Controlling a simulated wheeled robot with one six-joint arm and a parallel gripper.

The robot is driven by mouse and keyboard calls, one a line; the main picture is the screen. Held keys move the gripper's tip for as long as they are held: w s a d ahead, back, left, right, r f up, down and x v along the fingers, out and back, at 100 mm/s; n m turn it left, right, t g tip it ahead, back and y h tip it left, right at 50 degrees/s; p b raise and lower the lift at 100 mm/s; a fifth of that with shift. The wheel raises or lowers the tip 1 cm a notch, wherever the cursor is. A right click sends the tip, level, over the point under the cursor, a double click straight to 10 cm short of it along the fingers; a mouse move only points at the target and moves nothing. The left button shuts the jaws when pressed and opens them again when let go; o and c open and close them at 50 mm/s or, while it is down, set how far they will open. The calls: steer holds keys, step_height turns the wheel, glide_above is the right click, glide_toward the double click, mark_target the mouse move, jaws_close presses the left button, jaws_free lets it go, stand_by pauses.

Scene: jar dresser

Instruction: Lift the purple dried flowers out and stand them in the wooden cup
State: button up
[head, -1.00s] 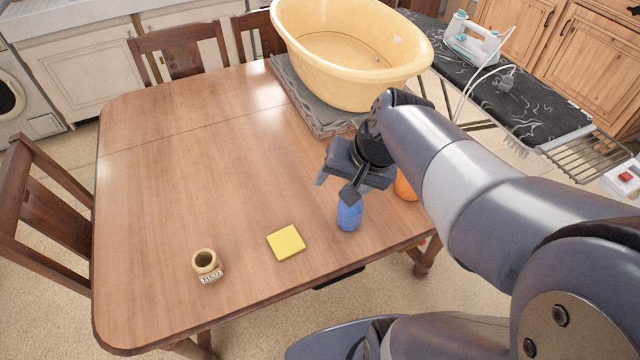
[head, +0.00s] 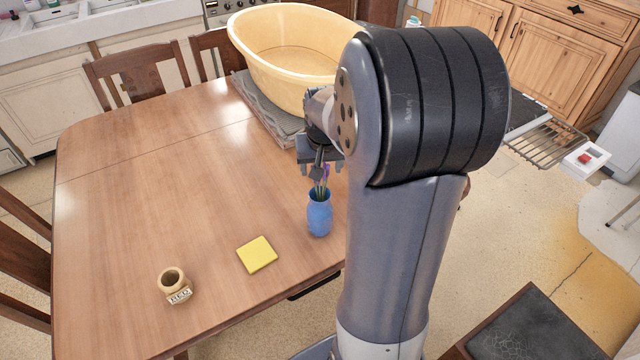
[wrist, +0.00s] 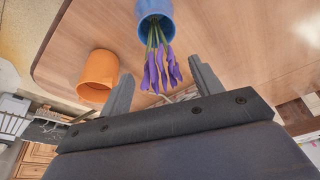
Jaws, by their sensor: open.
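The purple dried flowers (head: 323,178) stand in a blue vase (head: 319,214) near the table's front edge. In the wrist view the purple heads (wrist: 162,68) hang between the two fingers of my gripper (wrist: 165,85), with the stems running into the blue vase (wrist: 154,10). My gripper also shows in the head view (head: 318,168), by the flower heads above the vase. It is open, and its fingers stand apart on either side of the flowers. The wooden cup (head: 173,281), with a small label on its front, stands upright and looks empty at the front left.
A yellow square pad (head: 257,254) lies between cup and vase. An orange pot (wrist: 98,72) stands beside the vase in the wrist view. A large yellow tub (head: 290,50) sits on a grey mat at the back. The table's left and middle are clear.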

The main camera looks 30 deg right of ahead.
glide_above(321, 198)
steer(key=w, duration=0.1)
steer(key=x, duration=0.4)
steer(key=shift+s+f, duration=0.15)
steer(key=shift+s, duration=0.25)
steer(key=c, duration=1.1)
